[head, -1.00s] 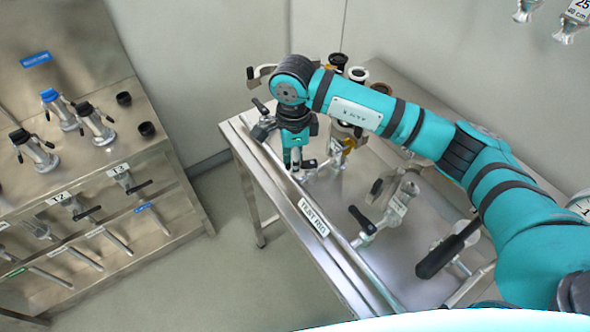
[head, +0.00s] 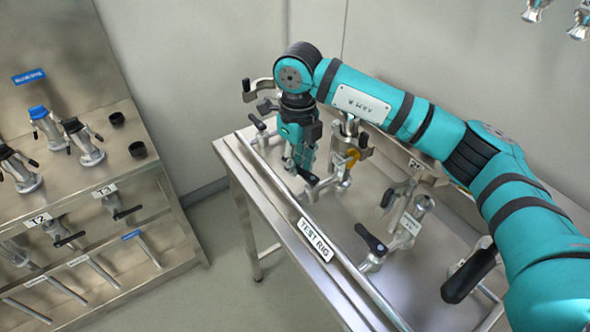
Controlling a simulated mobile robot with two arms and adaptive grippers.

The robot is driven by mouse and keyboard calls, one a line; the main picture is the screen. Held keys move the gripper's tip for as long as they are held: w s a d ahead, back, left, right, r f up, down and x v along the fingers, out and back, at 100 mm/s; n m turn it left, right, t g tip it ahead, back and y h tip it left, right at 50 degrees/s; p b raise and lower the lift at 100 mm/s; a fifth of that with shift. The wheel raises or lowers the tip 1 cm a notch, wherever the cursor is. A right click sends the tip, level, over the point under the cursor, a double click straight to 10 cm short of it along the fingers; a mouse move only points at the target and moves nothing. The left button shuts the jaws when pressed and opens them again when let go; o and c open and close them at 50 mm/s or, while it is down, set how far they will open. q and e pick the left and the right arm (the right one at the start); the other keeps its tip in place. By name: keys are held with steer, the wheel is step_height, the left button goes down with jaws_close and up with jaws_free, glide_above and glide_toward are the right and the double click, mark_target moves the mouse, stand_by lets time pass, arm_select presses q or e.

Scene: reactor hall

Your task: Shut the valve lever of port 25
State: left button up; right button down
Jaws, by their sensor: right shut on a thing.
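The steel test rig (head: 313,240) carries a row of ports with black valve levers. My right gripper (head: 299,166) points down at the rig's far left end, its fingers closed on a black lever (head: 309,178), though the contact is partly hidden by the fingers. Another black lever (head: 370,238) sits nearer, on a metal port fitting (head: 402,238). No number 25 can be read on the ports; a small partly hidden tag (head: 415,165) stands behind. My left gripper is out of view.
Metal clamps and a yellow-marked fitting (head: 352,157) stand just right of the gripper. A large black handle (head: 468,276) lies nearer, by my arm. A steel rack (head: 125,180) with fittings stands at left, across a floor gap (head: 212,245).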

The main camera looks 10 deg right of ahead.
steer(key=shift+w+d+m+b, duration=0.25)
steer(key=shift+d+m+b, duration=0.2)
steer(key=shift+m, duration=0.65)
steer(key=shift+r, duration=0.1)
steer(key=c, duration=1.2)
jaws_free()
steer(key=shift+c, duration=0.2)
step_height(320, 180, up, 12)
